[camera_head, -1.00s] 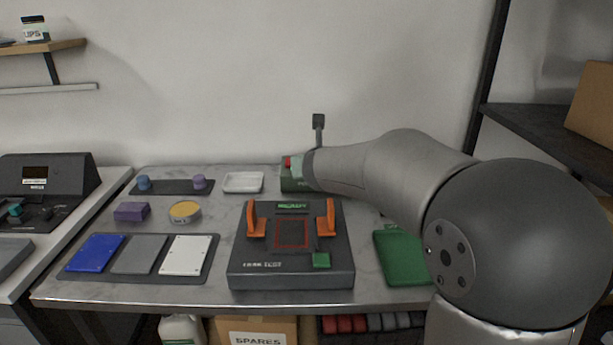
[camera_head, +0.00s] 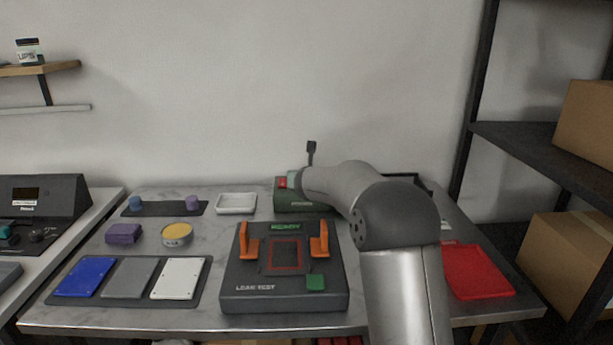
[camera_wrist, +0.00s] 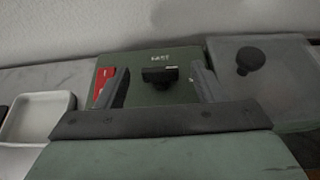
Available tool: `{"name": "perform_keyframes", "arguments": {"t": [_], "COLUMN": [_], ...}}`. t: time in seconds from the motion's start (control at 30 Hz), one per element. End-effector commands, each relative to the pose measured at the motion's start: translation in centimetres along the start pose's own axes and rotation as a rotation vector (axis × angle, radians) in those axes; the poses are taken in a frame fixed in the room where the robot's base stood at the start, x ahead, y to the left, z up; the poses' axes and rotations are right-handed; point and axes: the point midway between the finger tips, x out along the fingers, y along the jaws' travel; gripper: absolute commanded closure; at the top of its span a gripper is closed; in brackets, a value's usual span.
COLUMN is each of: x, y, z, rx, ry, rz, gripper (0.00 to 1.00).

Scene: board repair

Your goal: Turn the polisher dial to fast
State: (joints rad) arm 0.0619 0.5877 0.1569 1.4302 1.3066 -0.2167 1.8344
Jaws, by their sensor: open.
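The polisher is a dark green box (camera_head: 301,207) at the back of the bench. In the wrist view, its green panel (camera_wrist: 135,92) carries a black dial (camera_wrist: 159,76) below a small white label that seems to read FAST. A short pale mark shows on the dial's upper right. The dial's exact setting is hard to tell. My gripper (camera_wrist: 160,86) is open, with one dark finger on each side of the dial and gaps between. In the head view, my gripper (camera_head: 293,181) is at the polisher and my arm hides part of it.
A red button (camera_wrist: 104,80) lies just left of the left finger. A white tray (camera_head: 236,203) stands left of the polisher. The leak tester (camera_head: 284,298) with orange clamps is in front. A red tray (camera_head: 475,271) lies at right; shelves stand beyond.

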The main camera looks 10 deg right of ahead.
Motion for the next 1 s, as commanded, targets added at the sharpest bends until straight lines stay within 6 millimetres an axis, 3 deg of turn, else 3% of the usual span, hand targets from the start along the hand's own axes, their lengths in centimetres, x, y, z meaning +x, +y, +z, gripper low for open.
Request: {"name": "perform_keyframes", "arguments": {"t": [0.2, 0.43, 0.47, 0.6, 0.63, 1.0], "x": [1.36, 1.41, 1.41, 1.40, 1.40, 1.47], "y": [0.07, 0.05, 0.04, 0.04, 0.04, -0.26], "z": [0.00, -0.02, -0.02, -0.02, -0.02, -0.19], "rx": [-0.001, -0.002, -0.002, -0.002, -0.001, -0.023], "ry": [0.000, 0.000, 0.000, 0.000, 0.000, -0.001], "rz": [0.001, 0.001, 0.001, 0.001, 0.001, 0.052], "gripper": [0.38, 0.38, 0.41, 0.80, 0.83, 0.83]}}
